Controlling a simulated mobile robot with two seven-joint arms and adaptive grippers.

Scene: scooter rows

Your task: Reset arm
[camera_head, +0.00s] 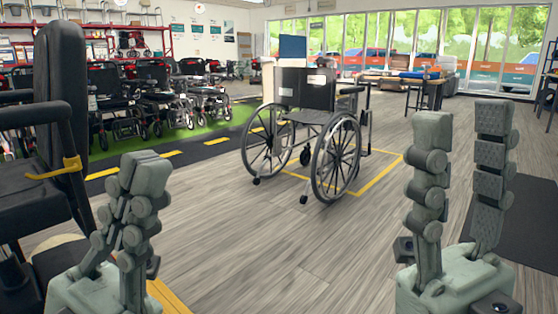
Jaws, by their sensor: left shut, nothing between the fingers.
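My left gripper (138,170) is in the lower left of the head view, with its grey fingers together and nothing between them. It points upward next to a black scooter seat and appears apart from it. My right gripper (465,120) is in the lower right. Its two grey fingers stand upright and apart, with bare floor showing between them. Both grippers are empty.
A black scooter seat (62,100) with a yellow lever (55,170) stands close on the left. A wheelchair (305,130) stands mid-floor by yellow tape. Rows of wheelchairs (115,100) line a green strip. A table (405,80) is behind.

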